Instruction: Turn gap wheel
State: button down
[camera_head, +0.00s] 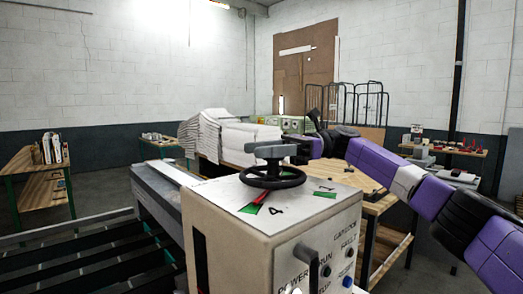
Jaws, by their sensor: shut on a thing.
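The gap wheel (272,178) is a black spoked hand wheel lying flat on top of a cream machine box (225,215). A grey bar or grip (272,150) stands above the wheel. A red pointer (261,197) and green marks lie on the white dial plate around it, with a 4 in front and a 1 at the right. My purple and black arm reaches in from the right. My gripper (292,154) is at the wheel's upper right side, shut on the wheel's grip. Its fingertips and exact contact are partly hidden.
The box's front has a lever (307,258), knobs and labels. A conveyor with dark slats (80,270) lies at the left. White stacked material (225,137) is behind the wheel. Wooden tables stand at the left (40,175) and right (350,178).

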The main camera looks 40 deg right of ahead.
jog(key=shift+r, duration=0.25)
jog(key=c, duration=0.7)
grip_release()
jog(key=shift+c, duration=0.2)
jog(key=shift+f, duration=0.1)
jog(key=shift+d, duration=0.3)
jog(key=b, duration=0.1)
send_over(291, 170)
